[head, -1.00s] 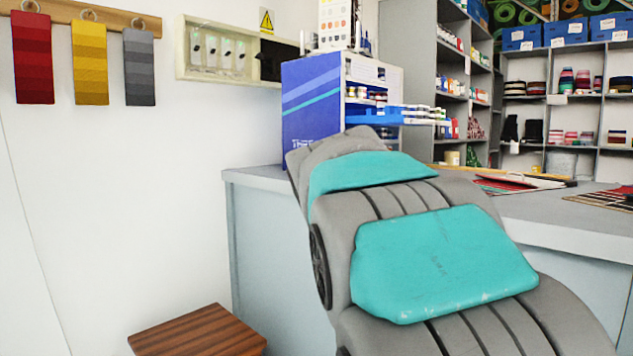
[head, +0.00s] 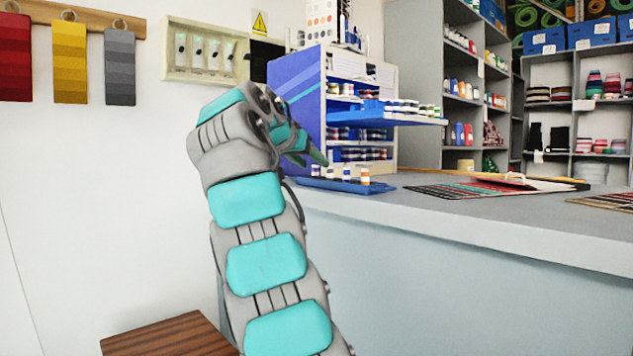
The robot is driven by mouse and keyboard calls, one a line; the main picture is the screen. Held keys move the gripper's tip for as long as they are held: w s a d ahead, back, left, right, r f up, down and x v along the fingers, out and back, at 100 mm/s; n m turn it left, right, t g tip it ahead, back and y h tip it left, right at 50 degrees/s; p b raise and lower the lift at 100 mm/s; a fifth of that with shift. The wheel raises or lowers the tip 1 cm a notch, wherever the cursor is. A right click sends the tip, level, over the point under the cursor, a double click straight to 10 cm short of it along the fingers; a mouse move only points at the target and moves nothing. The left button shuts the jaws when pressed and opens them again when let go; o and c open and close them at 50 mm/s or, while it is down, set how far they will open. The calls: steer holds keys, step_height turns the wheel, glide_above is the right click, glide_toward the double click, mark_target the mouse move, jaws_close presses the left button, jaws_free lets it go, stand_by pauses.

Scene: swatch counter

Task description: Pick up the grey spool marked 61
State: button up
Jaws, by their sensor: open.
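My gripper (head: 316,158) is at the end of my raised arm, in front of the thread cabinet and a little above the blue tray (head: 345,186) on the counter. It is open, and I see nothing between its fingers. Several small spools stand on the tray; one with an orange band (head: 365,177) is at its right end. A paler spool (head: 346,173) stands left of it. The markings are too small to read, so I cannot tell which spool is the grey one marked 61. My gripper may hide part of the tray's left side.
The blue-sided cabinet (head: 296,90) holds rows of spools, with one blue drawer (head: 385,118) pulled out above the tray. Colour cards (head: 470,187) lie on the counter (head: 500,215) to the right. A brown wooden stool (head: 170,337) stands at lower left.

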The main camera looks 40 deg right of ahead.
mark_target(329, 171)
steer(key=x, duration=0.8)
steer(key=shift+s+d+r, duration=0.15)
steer(key=shift+d+r, duration=0.15)
jaws_close()
stand_by(0.3)
